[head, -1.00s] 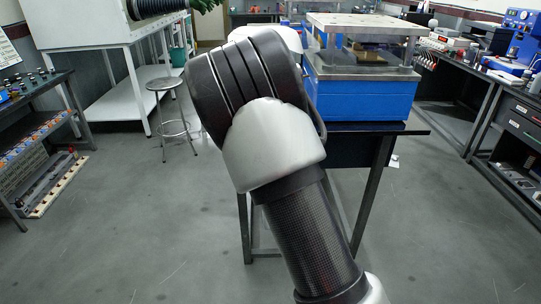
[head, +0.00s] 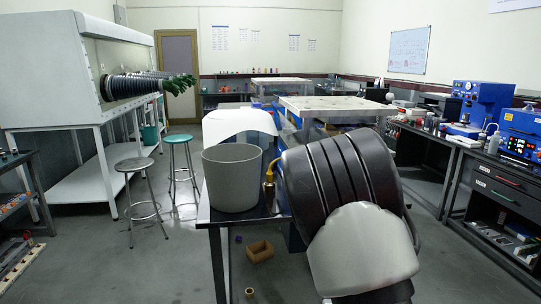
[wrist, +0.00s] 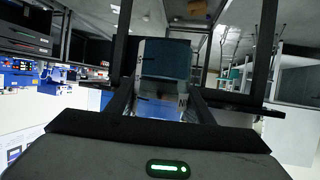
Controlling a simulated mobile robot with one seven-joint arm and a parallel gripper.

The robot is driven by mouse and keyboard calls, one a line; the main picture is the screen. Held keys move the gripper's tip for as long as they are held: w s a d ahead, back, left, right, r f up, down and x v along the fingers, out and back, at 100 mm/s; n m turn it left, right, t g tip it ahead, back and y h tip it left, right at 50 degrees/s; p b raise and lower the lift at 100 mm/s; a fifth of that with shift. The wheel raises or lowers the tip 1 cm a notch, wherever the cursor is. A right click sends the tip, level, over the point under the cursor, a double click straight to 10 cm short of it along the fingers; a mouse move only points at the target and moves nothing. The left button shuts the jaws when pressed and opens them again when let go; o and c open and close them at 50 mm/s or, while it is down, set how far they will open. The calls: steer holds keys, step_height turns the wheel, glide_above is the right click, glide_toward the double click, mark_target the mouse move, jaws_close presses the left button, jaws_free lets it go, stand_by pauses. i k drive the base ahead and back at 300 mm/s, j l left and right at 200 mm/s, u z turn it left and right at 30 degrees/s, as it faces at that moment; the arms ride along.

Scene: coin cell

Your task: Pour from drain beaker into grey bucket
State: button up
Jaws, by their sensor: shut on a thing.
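The grey bucket (head: 232,180) stands upright near the left end of a dark table in the head view, with its open rim up. My arm bulks just right of it and hides my gripper in that view. In the wrist view my gripper (wrist: 163,88) is shut on a clear beaker (wrist: 165,62), taken to be the drain beaker, held between the fingers. The beaker looks dark in one part and bluish and see-through nearer the palm. Its liquid level and its distance from the bucket cannot be told.
A white curved hood (head: 238,124) and a blue-sided bench unit (head: 335,108) are behind. Stools (head: 140,190) stand left. A small open box (head: 260,251) shows below the tabletop.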

mark_target(232, 171)
steer(key=j+z, duration=0.2)
steer(key=z, duration=0.5)
steer(key=i+j, duration=0.1)
steer(key=j, duration=1.1)
steer(key=i+j, duration=0.15)
steer(key=j, duration=0.45)
